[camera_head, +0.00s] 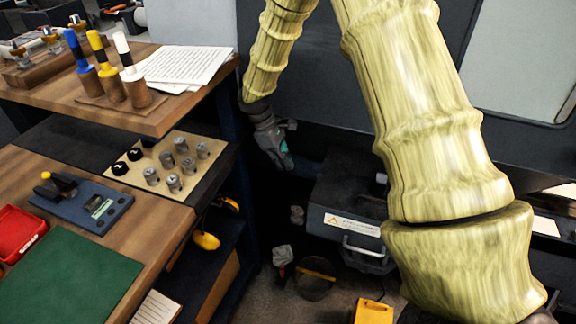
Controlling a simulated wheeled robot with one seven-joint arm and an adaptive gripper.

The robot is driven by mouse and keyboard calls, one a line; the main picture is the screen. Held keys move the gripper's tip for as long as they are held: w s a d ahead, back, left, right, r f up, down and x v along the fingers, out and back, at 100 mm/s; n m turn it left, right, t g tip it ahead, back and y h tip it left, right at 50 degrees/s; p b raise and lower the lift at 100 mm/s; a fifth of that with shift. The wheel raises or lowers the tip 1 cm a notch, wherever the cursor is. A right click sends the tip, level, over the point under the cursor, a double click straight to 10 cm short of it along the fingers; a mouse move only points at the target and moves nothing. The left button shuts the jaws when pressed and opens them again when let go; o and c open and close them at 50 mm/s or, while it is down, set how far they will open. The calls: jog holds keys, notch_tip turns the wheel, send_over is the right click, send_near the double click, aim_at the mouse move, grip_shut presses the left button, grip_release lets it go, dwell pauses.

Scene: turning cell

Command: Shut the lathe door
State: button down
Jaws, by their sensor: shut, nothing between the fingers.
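The dark grey front of a machine, likely the lathe (290,60), fills the upper middle and right. A pale rectangular panel (520,60) is set in it at the upper right. I cannot tell which part is the door or how far open it stands. My gripper (283,152) is shut and empty, pointing down beside the bench's right edge, in front of the dark machine front. A teal patch shows near its fingertips. My yellowish arm covers much of the machine front at the centre and right. No door handle is clearly visible.
A wooden workbench (160,120) at left holds papers (185,65), coloured-handled tools and a tray of metal parts (165,165). A grey box with a handle (350,215) stands low in the middle. A yellow box (373,311) and a round item (315,280) are on the floor.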

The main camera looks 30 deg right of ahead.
jog(key=s+d+f+p, duration=0.3)
jog(key=s+d+f, duration=0.1)
jog(key=f, duration=0.3)
jog(key=shift+s+d+f, duration=0.3)
jog(key=shift+s, duration=0.4)
jog(key=shift+s, duration=0.1)
